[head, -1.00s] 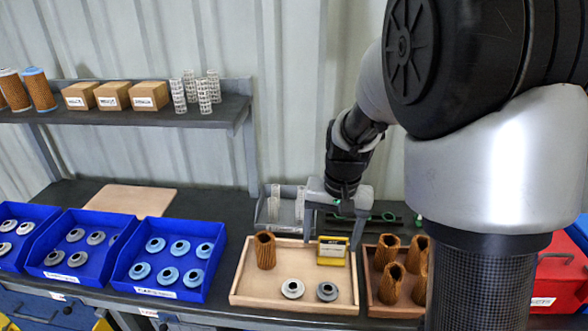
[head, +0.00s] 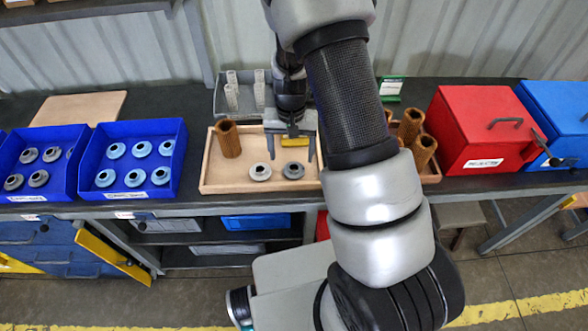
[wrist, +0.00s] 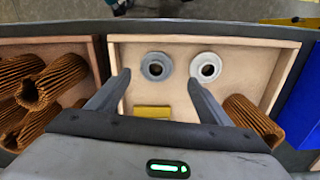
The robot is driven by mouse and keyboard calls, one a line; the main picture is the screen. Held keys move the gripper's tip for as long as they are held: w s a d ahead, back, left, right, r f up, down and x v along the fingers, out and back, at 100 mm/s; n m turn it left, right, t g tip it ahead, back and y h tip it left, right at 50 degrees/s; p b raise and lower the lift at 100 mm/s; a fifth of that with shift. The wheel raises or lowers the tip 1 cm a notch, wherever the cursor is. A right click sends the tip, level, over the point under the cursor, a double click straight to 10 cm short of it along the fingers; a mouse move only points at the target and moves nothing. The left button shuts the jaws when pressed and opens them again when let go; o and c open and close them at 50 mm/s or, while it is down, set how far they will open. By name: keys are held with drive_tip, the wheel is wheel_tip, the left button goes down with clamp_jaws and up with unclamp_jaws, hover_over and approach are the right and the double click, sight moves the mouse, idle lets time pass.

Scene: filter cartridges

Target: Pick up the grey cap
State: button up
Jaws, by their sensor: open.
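Two round caps with centre holes lie in a light wooden tray (head: 212,184). The left one in the head view is a pale grey cap (head: 260,171); the right one is a darker, bluish-grey cap (head: 293,170). In the wrist view the order is reversed: darker cap (wrist: 156,67) left, pale cap (wrist: 206,67) right. My gripper (head: 291,156) is open and empty above the tray, fingers pointing down. In the wrist view its fingertips (wrist: 159,80) lie either side of the darker cap's line, the right one near the pale cap.
A brown pleated filter (head: 228,139) stands in the tray, and a yellow block (wrist: 152,112) lies near the gripper. A second tray holds several brown filters (head: 411,125). A blue bin (head: 175,133) holds light-blue caps; another holds grey caps (head: 38,179). A red box (head: 478,130) stands right.

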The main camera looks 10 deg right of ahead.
sight(294, 167)
drive_tip(key=f, duration=0.4)
drive_tip(key=shift+s+d+f, duration=0.1)
drive_tip(key=shift+s+d, duration=0.1)
drive_tip(key=shift+d, duration=0.2)
drive_tip(key=shift+f, duration=0.6)
drive_tip(key=c, duration=1.1)
